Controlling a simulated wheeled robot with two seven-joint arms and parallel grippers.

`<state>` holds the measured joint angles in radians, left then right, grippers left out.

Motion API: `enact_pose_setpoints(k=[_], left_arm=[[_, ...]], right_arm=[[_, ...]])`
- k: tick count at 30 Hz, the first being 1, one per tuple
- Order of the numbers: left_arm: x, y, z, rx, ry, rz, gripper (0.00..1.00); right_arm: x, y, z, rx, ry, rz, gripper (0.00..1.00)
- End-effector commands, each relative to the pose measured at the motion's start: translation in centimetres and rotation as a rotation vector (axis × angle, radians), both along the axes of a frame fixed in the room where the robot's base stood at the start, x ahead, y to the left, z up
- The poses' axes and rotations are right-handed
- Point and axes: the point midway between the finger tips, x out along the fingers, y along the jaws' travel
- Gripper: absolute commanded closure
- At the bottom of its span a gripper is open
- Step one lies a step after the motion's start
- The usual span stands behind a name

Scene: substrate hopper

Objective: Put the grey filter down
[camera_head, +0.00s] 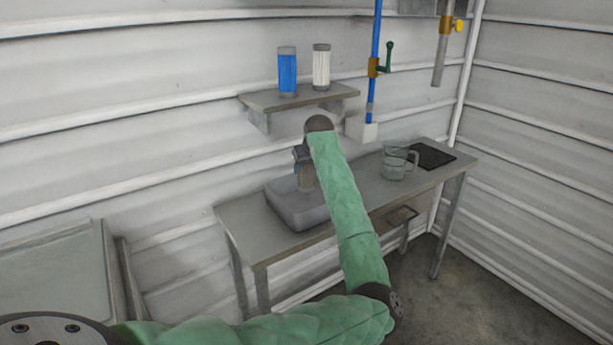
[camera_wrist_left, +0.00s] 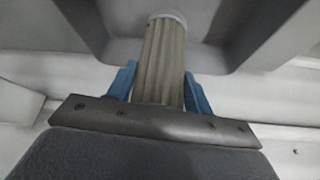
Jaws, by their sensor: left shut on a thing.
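The grey filter (camera_head: 306,180) is a pleated, brownish-grey cylinder, upright or nearly so. My left gripper (camera_head: 303,164) is shut on it over the grey bin (camera_head: 300,218) on the table. In the left wrist view the filter (camera_wrist_left: 163,60) sits between the blue fingers of the left gripper (camera_wrist_left: 160,85), with a pale cap at its far end. That end is at or inside the hollow of the bin (camera_wrist_left: 85,22); I cannot tell whether it touches the bottom. My forearm hides part of the gripper and bin in the head view. My right gripper is not in view.
A wall shelf (camera_head: 300,98) above holds a blue filter (camera_head: 287,72) and a white filter (camera_head: 321,67). A clear jug (camera_head: 397,161) and a dark mat (camera_head: 432,156) are on the table's right (camera_head: 455,163). A blue pipe (camera_head: 374,50) with a green-handled valve runs down the wall.

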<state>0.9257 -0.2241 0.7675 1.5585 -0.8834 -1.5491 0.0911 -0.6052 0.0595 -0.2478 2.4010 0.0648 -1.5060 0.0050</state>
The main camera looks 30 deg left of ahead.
Motion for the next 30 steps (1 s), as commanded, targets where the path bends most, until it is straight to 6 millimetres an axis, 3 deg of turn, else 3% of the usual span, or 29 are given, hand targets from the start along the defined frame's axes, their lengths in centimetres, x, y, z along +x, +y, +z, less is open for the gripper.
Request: enact_pose_setpoints(k=[12,22,23,24,26,30], left_arm=[[0.0,0.0,-3.9,-0.001,0.001,0.000,0.77],[0.0,0.0,-4.2,-0.001,0.001,0.000,0.77],[0.0,0.0,-4.3,-0.001,0.001,0.000,0.47],[0.0,0.0,-4.3,-0.001,0.001,0.000,0.39],[0.0,0.0,-4.3,-0.001,0.001,0.000,0.27],[0.0,0.0,-4.3,-0.001,0.001,0.000,0.27]], right_arm=[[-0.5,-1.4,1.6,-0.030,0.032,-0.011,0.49],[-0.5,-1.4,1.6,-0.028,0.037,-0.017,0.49],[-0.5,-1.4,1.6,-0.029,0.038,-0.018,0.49],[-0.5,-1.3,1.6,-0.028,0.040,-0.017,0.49],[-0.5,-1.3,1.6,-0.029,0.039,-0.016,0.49],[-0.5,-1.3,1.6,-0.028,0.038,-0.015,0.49]])
